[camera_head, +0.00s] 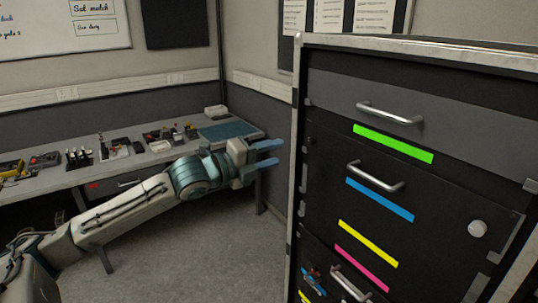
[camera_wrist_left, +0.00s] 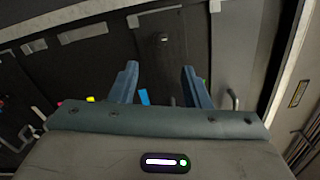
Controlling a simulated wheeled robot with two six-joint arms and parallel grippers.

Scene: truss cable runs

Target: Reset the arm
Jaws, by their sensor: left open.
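My left arm reaches in from the left in the head view. Its gripper (camera_head: 268,154) has its two blue fingers apart with nothing between them. It is in the air in front of the workbench, to the left of the black drawer case, apart from both. In the left wrist view the open fingers (camera_wrist_left: 160,82) point toward a dark panelled surface with a blue strip (camera_wrist_left: 144,97) behind them. My right gripper does not show in either view.
The black case (camera_head: 405,145) on the right has metal handles and green, blue, yellow and pink strips. The workbench (camera_head: 85,172) at the back left holds tools, small parts and a blue mat (camera_head: 228,131). The grey floor (camera_head: 205,245) between them is clear.

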